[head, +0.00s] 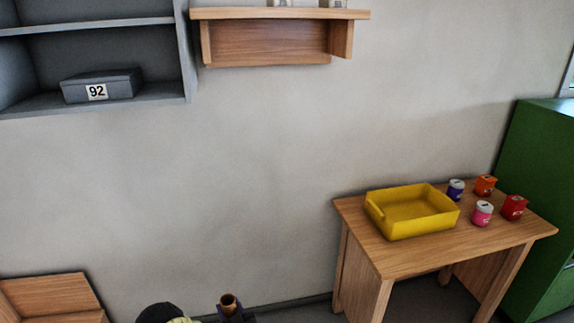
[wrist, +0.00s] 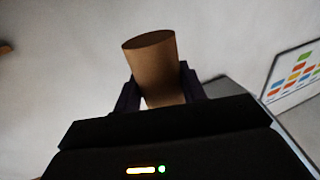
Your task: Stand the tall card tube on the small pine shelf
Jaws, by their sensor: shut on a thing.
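The tall card tube (wrist: 152,62) is brown. In the wrist view it stands up between the two dark fingers of my gripper (wrist: 160,92), which is shut on it. In the head view only the tube's open top end (head: 229,301) shows above my gripper (head: 231,314) at the bottom edge; the rest is hidden or out of frame. The small pine shelf (head: 270,14) is fixed to the wall at the top of the head view, well above and apart from the tube. Its upper part is cut off by the frame.
The bases of small pale things (head: 338,3) show on the shelf. A grey shelf unit (head: 95,104) with a box marked 92 (head: 103,86) is at left. A pine table (head: 400,258) at right holds a yellow tray (head: 412,225) and several small tins. Pine furniture (head: 50,295) stands low left.

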